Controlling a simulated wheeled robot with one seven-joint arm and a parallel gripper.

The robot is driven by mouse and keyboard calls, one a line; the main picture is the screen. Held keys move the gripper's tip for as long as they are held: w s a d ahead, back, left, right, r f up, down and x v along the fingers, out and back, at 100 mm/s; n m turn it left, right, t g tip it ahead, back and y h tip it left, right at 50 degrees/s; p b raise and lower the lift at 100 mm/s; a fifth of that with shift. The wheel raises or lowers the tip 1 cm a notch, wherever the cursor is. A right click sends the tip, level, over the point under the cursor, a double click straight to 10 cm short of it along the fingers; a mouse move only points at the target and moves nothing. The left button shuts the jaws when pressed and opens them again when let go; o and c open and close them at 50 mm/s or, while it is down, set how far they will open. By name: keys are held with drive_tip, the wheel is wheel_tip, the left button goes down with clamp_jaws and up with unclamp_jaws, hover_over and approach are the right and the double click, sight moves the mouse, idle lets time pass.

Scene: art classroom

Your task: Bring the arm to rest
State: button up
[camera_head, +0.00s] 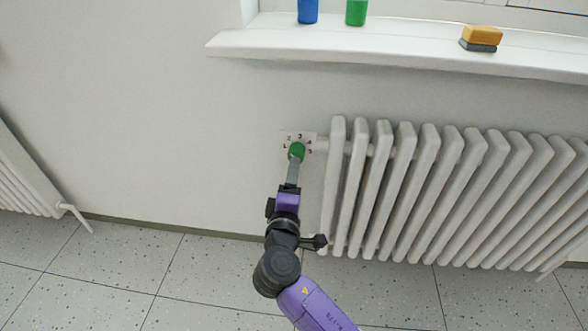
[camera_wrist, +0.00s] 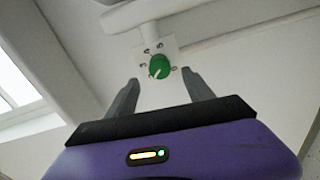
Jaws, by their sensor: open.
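My gripper (camera_wrist: 162,90) is open, with its two grey fingers apart in the wrist view. A green knob (camera_wrist: 159,66) with a pale pointer mark sits on a white plate with numbers, beyond the fingertips and between them in the picture. In the head view my gripper (camera_head: 293,166) reaches up toward the green knob (camera_head: 296,151), and its fingers overlap the lower part of the knob there. In the wrist view the fingers do not touch the knob. My arm comes in from the bottom of the head view.
A white radiator (camera_head: 430,190) stands close to the right of my gripper. A windowsill (camera_head: 400,47) above holds a blue cup (camera_head: 308,11), a green cup (camera_head: 356,12) and a yellow-and-grey sponge (camera_head: 481,38). Another radiator (camera_head: 22,175) is at far left. The wall left of my gripper is clear.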

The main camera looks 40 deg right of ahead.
drive_tip(key=shift+a, duration=0.1)
idle(0.5)
drive_tip(key=w+a+t+y, duration=0.3)
drive_tip(key=a+y, duration=0.1)
drive_tip(key=a, duration=0.1)
drive_tip(key=s+a+f+t+y, duration=0.3)
drive_tip(key=s+a+y, duration=0.5)
drive_tip(key=s+a, duration=0.25)
drive_tip(key=s+a+r+m+g+y, duration=0.1)
drive_tip(key=s+m, duration=0.2)
drive_tip(key=s, duration=1)
drive_tip(key=s+a+r+m+g+y, duration=0.15)
drive_tip(key=s+m, duration=0.25)
drive_tip(key=s, duration=1)
wheel_tip(320, 180, up, 24)
drive_tip(key=p, duration=2.4)
drive_tip(key=shift+r, duration=0.25)
drive_tip(key=shift+s+a+h, duration=0.1)
drive_tip(key=shift+h, duration=0.15)
